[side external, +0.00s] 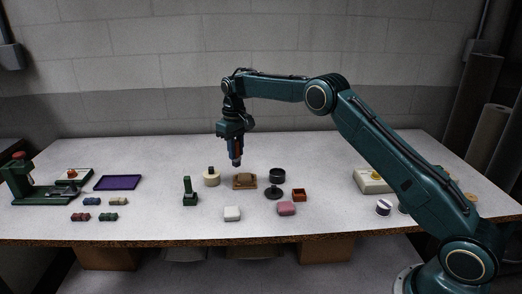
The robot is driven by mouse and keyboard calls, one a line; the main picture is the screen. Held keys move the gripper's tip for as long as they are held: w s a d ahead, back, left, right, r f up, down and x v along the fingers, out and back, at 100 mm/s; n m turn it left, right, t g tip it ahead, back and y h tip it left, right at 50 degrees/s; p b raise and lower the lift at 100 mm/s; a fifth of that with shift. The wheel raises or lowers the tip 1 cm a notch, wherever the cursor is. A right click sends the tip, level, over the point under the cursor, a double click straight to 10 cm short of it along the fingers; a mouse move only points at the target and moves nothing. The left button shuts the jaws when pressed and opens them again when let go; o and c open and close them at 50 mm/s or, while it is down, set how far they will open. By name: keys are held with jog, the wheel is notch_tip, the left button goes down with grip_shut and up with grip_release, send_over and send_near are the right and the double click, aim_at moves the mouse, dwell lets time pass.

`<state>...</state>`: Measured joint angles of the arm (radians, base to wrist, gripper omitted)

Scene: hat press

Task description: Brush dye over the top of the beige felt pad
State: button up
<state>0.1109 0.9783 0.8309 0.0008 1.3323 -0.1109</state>
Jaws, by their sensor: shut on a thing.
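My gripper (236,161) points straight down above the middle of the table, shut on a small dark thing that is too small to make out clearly. A tan-brown block (244,182) lies on the table almost below my gripper, with a gap between them; it may be the beige felt pad, but I cannot tell for sure. A cream round piece (211,180) with a dark top knob stands to its left. A whitish pad (232,214) and a pink pad (286,209) lie nearer the front edge. I cannot make out dye on any pad.
Black round pieces (277,175) and a small orange-brown box (299,195) stand right of the block. A green stand (190,192) is to the left. A green press (20,180), a purple tray (118,183) and several small blocks occupy the far left.

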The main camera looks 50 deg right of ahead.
jog(key=shift+w+d+r, duration=0.25)
jog(key=shift+w+d, duration=0.2)
jog(key=shift+d, duration=0.3)
jog(key=shift+w+d+r, duration=0.3)
jog(key=shift+w+d, duration=0.15)
jog(key=shift+d, duration=0.35)
jog(key=shift+w+d+r, duration=0.25)
jog(key=shift+w+d, duration=0.2)
jog(key=shift+d, duration=0.3)
jog(key=shift+f, duration=3.8)
jog(key=shift+s+a+f, duration=0.2)
jog(key=shift+s+a, duration=0.9)
jog(key=shift+w+d, duration=1.1)
